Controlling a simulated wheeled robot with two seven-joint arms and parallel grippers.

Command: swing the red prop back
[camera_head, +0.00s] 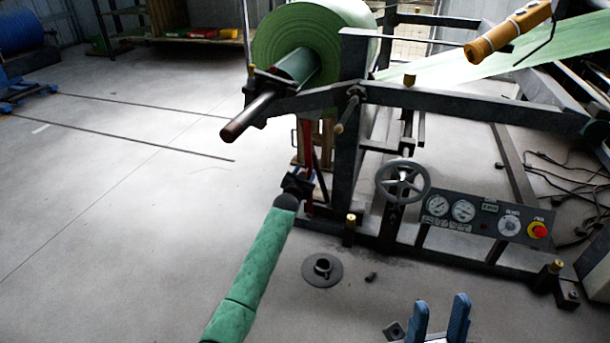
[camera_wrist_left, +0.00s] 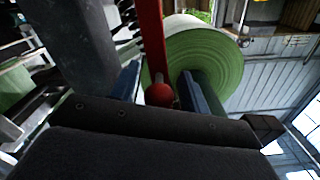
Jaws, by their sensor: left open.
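The red prop (camera_head: 307,163) stands upright beside the dark frame post, under the green roll. In the left wrist view the red prop (camera_wrist_left: 152,38) runs down to a round red knob (camera_wrist_left: 160,94) between my blue fingers. My left gripper (camera_head: 298,184) is at the prop's lower part, its fingers mostly hidden in the head view. In the left wrist view my left gripper (camera_wrist_left: 162,88) is open, one finger on each side of the prop; contact cannot be told. My right gripper (camera_head: 438,318) is open and empty at the bottom edge.
The green roll (camera_head: 290,45) sits on a shaft in the dark frame (camera_head: 347,150). A handwheel (camera_head: 403,182) and gauge panel (camera_head: 485,220) are to the right. A dark flanged disc (camera_head: 322,270) lies on the floor.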

